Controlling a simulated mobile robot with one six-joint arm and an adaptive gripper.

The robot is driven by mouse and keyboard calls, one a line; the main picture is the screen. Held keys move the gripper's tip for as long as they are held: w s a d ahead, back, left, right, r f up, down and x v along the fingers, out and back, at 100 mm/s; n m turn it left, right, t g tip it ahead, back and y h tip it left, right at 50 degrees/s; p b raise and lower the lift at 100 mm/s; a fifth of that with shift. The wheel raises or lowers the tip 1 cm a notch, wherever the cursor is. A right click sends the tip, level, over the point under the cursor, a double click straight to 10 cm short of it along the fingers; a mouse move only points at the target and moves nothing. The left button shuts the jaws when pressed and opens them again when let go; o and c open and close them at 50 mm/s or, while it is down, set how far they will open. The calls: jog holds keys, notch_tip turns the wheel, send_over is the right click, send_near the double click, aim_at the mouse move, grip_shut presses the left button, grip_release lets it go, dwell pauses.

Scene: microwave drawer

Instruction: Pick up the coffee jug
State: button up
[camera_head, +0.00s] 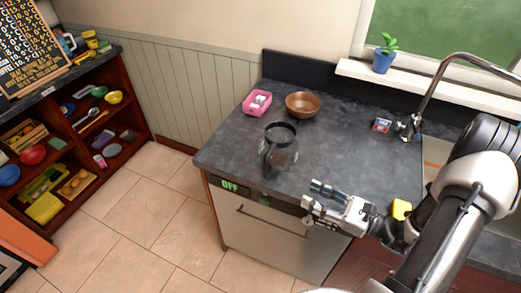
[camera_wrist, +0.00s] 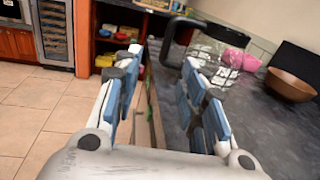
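The coffee jug (camera_head: 281,148) is clear with a dark rim and dark handle. It stands upright on the dark counter near its front left edge, beside the drawer front below. In the wrist view the jug (camera_wrist: 217,52) shows at the upper middle right, past the right finger, with its black handle on its left side. The finger hides part of its lower body. My gripper (camera_head: 316,197) is in front of the counter edge, to the right of and nearer than the jug, apart from it. In the wrist view its blue-padded fingers (camera_wrist: 160,85) are spread with nothing between them.
A pink basket (camera_head: 257,102) and a brown bowl (camera_head: 302,105) stand behind the jug. A small box (camera_head: 381,125), a faucet (camera_head: 428,95) and a yellow sponge (camera_head: 401,209) are to the right. The counter (camera_head: 340,150) right of the jug is clear.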

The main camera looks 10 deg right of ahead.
jog(key=b, duration=0.2)
send_near(266, 176)
jog(key=w+a+r, duration=0.2)
jog(key=w+a, duration=0.2)
jog(key=shift+m+t+h, duration=0.3)
jog(key=shift+m+t, duration=0.1)
jog(key=b+x, duration=0.1)
jog(key=x, duration=0.3)
jog(key=shift+w+a+f+b, duration=0.15)
jog(key=shift+w+b, duration=0.2)
jog(key=shift+w, duration=0.05)
jog(key=shift+c, duration=0.4)
grip_shut()
